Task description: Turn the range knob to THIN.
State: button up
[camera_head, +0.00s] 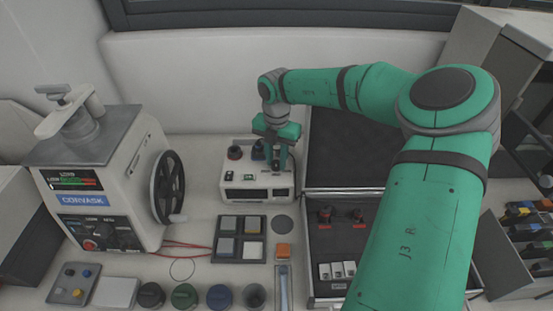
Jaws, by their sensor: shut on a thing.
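My green gripper (277,154) points down onto the top of a small white instrument box (243,194) at the middle back of the bench. It is shut on what appears to be the range knob, at the right part of the box's top. The fingers mostly hide that knob, so its pointer and the THIN mark cannot be read. Another dark round knob (235,152) stands on the left of the box's top, apart from my gripper. The box front has a small green display and dark panels.
The mounting press (100,165) with its black handwheel (168,187) stands on the left. A tray of square blocks (239,239) lies in front of the box. An open dark case (318,274) is at its right. Several round pots line the front edge.

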aim_at(276, 163)
jog(key=n, duration=1.1)
jog(key=shift+n, duration=0.4)
dwell(0.3)
jog(key=o, duration=1.1)
jog(key=shift+c, duration=0.2)
notch_tip(276, 163, up, 11)
